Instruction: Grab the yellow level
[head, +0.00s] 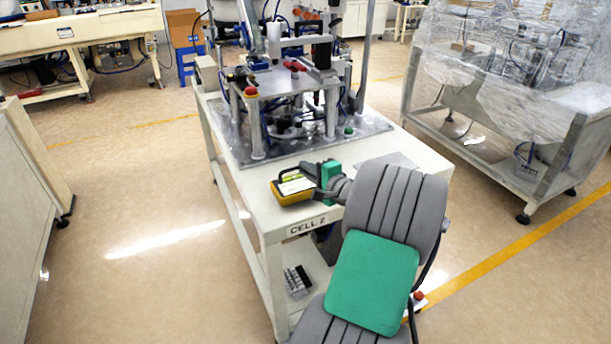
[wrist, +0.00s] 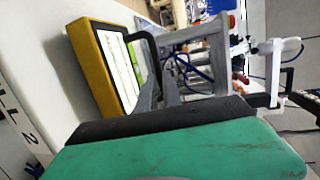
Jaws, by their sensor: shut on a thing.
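The yellow level (head: 291,196) is a yellow, box-like thing with a pale face and a dark handle. It is at the front left corner of the white CELL 2 table, and I cannot tell whether it touches the top. My gripper (head: 309,172) reaches it from the right and is shut on it at its dark handle side. In the wrist view the level (wrist: 88,62) shows at upper left with its pale face turned right. The dark fingers of my gripper (wrist: 152,98) partly hide its lower right side, so the exact contact is hidden.
The white table (head: 250,190) carries a metal feeder machine (head: 290,90) on a plate behind the level. A plastic-wrapped machine (head: 500,80) stands at right. A pale cabinet (head: 30,190) stands at left. The floor (head: 140,200) between the cabinet and table is clear.

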